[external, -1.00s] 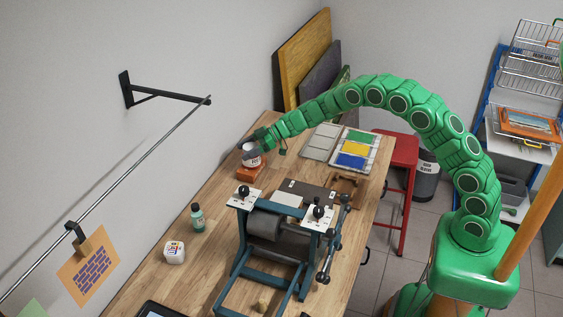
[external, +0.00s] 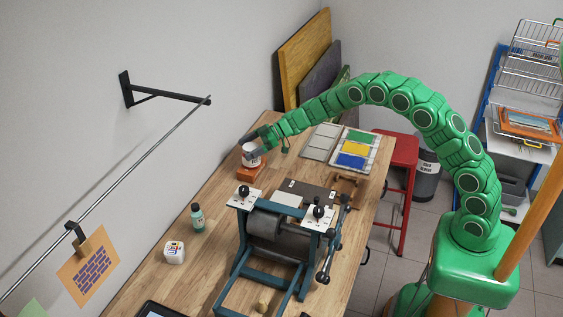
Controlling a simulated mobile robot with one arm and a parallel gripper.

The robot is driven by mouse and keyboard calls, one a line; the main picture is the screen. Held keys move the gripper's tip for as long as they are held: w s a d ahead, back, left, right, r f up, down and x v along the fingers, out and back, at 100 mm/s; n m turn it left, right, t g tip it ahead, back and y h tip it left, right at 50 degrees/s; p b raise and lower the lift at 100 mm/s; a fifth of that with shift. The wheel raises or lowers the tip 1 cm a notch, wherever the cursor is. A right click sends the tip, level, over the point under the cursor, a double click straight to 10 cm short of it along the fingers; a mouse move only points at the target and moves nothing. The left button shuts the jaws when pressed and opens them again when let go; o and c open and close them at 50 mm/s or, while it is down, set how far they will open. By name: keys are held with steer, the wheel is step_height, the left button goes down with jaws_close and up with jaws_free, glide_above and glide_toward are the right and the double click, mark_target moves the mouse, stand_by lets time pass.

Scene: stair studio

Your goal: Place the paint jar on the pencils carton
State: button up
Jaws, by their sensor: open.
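A white paint jar (external: 251,157) with a dark-marked label stands upright on an orange-red carton (external: 250,172) near the wall side of the wooden table. The carton looks like the pencils carton, but its print is too small to read. My gripper (external: 261,143) is open beside the jar, at its upper right. It overlaps the jar's rim in this view, and I cannot tell whether a finger touches it. The far side of the jar is hidden.
A roller press (external: 275,226) stands in the middle of the table (external: 215,254). A green bottle (external: 198,217) and a white box (external: 174,252) stand left of it. Colour panels (external: 355,148) lie at the back right. A wall-mounted rail (external: 130,151) runs along the left.

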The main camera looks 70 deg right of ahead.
steer(key=v, duration=1)
steer(key=shift+s+d+r, duration=0.2)
steer(key=shift+s, duration=0.1)
steer(key=s+d+r+m+t+h, duration=0.1)
steer(key=s+d+r+m+h, duration=0.3)
steer(key=r, duration=0.3)
steer(key=s+d+r+m+t+h, duration=0.1)
steer(key=s+d+r+m+h, duration=0.1)
steer(key=d+r+h, duration=0.3)
steer(key=s+r+m+g+h, duration=0.2)
steer(key=s+h, duration=0.2)
steer(key=s, duration=0.5)
steer(key=s+a+f+g+y, duration=0.1)
steer(key=s+a+g, duration=0.3)
steer(key=s, duration=1.1)
steer(key=s+a+f+g+y, duration=0.1)
steer(key=s+a+f+g, duration=0.2)
steer(key=s+a, duration=0.5)
steer(key=s+a+f+g+y, duration=0.1)
steer(key=s+a+f+g, duration=0.2)
steer(key=s, duration=1.9)
steer(key=a+g, duration=0.1)
steer(key=a, duration=0.2)
steer(key=shift+a+g+y, duration=0.3)
steer(key=shift+g+y, duration=0.1)
